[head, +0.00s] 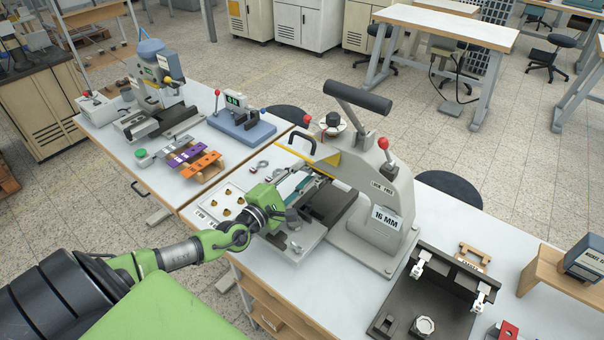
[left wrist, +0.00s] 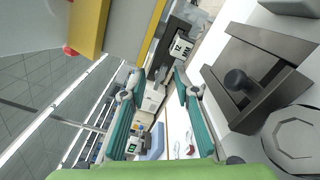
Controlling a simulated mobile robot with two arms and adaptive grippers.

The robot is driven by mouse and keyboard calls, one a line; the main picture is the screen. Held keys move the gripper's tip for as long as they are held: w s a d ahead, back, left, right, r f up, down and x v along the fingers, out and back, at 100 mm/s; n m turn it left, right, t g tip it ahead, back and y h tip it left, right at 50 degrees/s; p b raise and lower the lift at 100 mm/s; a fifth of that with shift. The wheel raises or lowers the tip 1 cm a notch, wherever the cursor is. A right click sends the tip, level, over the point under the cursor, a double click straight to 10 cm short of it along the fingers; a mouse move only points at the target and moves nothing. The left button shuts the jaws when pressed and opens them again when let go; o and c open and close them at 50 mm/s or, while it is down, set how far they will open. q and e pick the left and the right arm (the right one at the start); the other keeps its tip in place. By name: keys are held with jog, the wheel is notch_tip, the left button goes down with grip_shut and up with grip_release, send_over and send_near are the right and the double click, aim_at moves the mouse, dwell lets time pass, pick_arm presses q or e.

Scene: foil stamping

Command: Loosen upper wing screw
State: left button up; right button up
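The grey foil stamping press (head: 372,215) stands in the middle of the near table, with a long dark lever and a "16 MM" plate. My left gripper (head: 312,186) reaches in from the left under the press head, above its bed. In the left wrist view its teal fingers (left wrist: 160,76) are spread, with no object clearly held between them. A grey part with a "12 MM" label (left wrist: 181,46) lies just beyond the fingertips. I cannot make out the upper wing screw for certain. My right gripper is not in view.
A white tray with brass pieces (head: 224,206) lies left of the press. A dark fixture plate (head: 432,300) lies to its right. A blue clamp stand (head: 240,126) and another press (head: 158,85) stand farther back. A yellow-edged part (left wrist: 91,25) is close to the wrist camera.

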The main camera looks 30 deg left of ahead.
pick_arm(q)
jog(key=shift+w, duration=0.1)
jog(key=shift+c, duration=0.3)
grip_shut()
jog(key=shift+f, duration=0.1)
